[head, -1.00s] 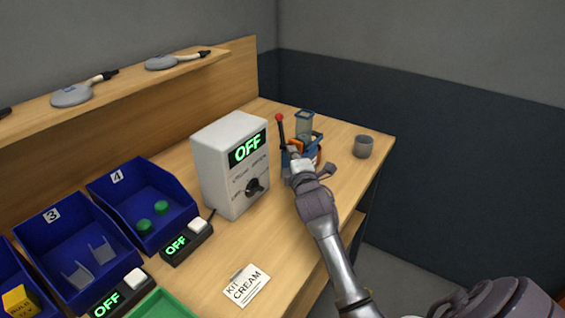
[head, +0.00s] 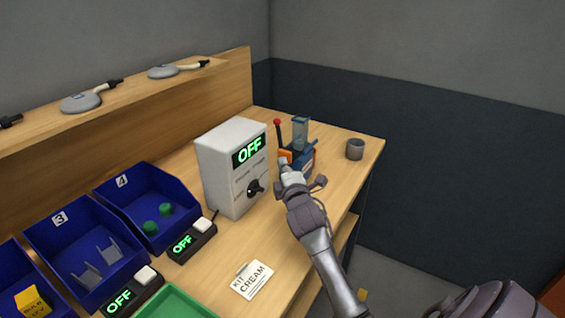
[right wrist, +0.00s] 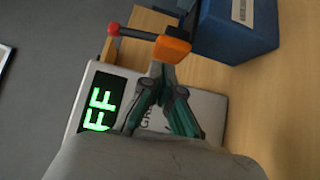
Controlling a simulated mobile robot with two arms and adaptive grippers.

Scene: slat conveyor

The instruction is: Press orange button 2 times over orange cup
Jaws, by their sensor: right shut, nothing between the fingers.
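A blue device (head: 304,166) with a red-knobbed lever (head: 278,123) and a bluish clear container on top stands at the far end of the bench. An orange block (head: 285,155) shows at its left side. In the right wrist view the orange block (right wrist: 172,48) lies just beyond my fingertips; whether they touch is unclear. My right gripper (head: 284,163) is shut and empty in front of the device. Its teal fingers (right wrist: 157,69) meet at the tips. A grey cup (head: 355,149) stands right of the device. No orange cup is distinguishable. My left gripper is out of view.
A white box (head: 222,164) reading OFF with a black knob stands close left of my right gripper. Blue bins (head: 150,215), switch boxes (head: 190,243) and a KIT CREAM card (head: 252,279) are nearer. A wooden shelf (head: 130,97) runs above the bench.

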